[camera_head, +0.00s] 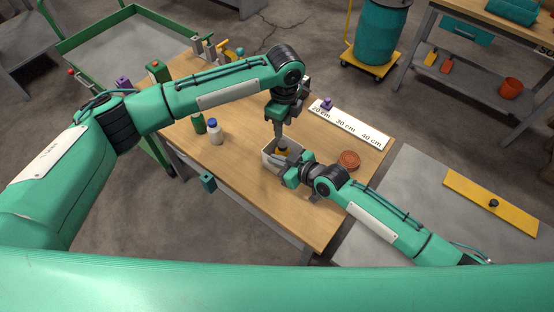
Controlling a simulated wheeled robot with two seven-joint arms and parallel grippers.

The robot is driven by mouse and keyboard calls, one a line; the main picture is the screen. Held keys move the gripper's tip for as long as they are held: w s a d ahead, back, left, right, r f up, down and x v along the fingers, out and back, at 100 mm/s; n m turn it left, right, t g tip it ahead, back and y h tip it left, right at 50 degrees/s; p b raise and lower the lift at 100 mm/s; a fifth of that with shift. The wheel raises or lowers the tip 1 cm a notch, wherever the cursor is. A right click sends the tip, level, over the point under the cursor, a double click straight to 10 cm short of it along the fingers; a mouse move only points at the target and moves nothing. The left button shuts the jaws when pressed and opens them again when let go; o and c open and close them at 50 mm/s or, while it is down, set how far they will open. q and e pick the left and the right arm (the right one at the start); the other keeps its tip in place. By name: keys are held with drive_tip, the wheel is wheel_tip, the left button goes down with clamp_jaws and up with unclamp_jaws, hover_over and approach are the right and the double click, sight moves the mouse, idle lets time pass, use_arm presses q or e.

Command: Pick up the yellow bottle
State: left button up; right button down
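A small yellow-orange patch (283,149), likely the yellow bottle, shows inside a small white bin (267,160) on the wooden table. The rest of it is hidden by my grippers and the bin wall. My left gripper (278,133) points down from above, with its tips at the bin's far side, close to the yellow patch. My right gripper (285,163) reaches in from the right, low over the bin's near right part. Both sets of fingers are small and partly covered, so I cannot tell whether either grips anything.
A reddish round dish (349,160) lies to the right. A marked measuring strip (348,123) and a purple object (327,103) lie behind.

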sight(282, 144)
use_arm(q)
drive_tip(key=shift+o, duration=1)
drive_tip(key=n, duration=0.3)
drive_tip(key=shift+s+d+n, duration=0.1)
drive_tip(key=shift+d+n, duration=0.2)
drive_tip(key=n, duration=0.8)
drive_tip(key=shift+a+f+n, duration=0.15)
drive_tip(key=shift+a+n, duration=0.1)
drive_tip(key=shift+n, duration=0.15)
drive_tip(key=shift+a+f+n, duration=0.1)
drive_tip(key=shift+f+n, duration=0.1)
drive_tip(key=shift+n, duration=0.4)
wheel_tip(282, 144, down, 12)
drive_tip(key=shift+r, duration=0.15)
drive_tip(key=c, duration=0.7)
